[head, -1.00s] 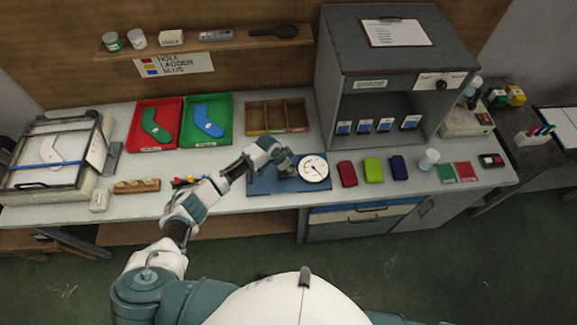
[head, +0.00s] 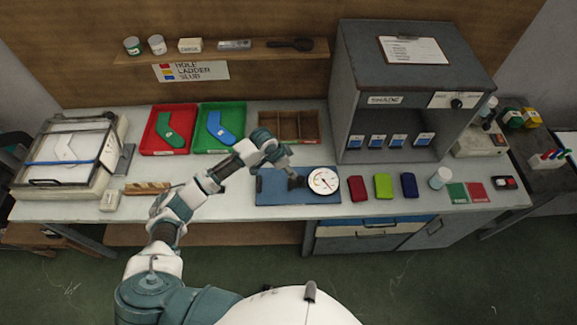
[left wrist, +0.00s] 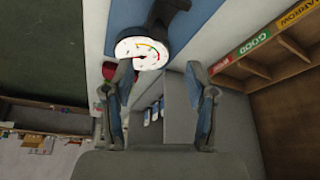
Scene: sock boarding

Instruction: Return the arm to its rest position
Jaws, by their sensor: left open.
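My left gripper (head: 290,180) is above the blue board (head: 262,195) on the bench, just left of the round white dial gauge (head: 323,181). In the left wrist view the two fingers (left wrist: 160,85) are spread apart with nothing between them. The dial gauge (left wrist: 141,53) shows beyond the fingertips there, apart from them as far as I can tell. My left arm reaches from the lower left across the bench. My right gripper is not in view.
Red (head: 147,145) and green (head: 198,145) trays hold flat sock shapes. A wooden divided box (head: 282,112) and a grey cabinet (head: 345,80) stand behind. Red, green and blue blocks lie right of the gauge. A framed press (head: 20,190) is at far left.

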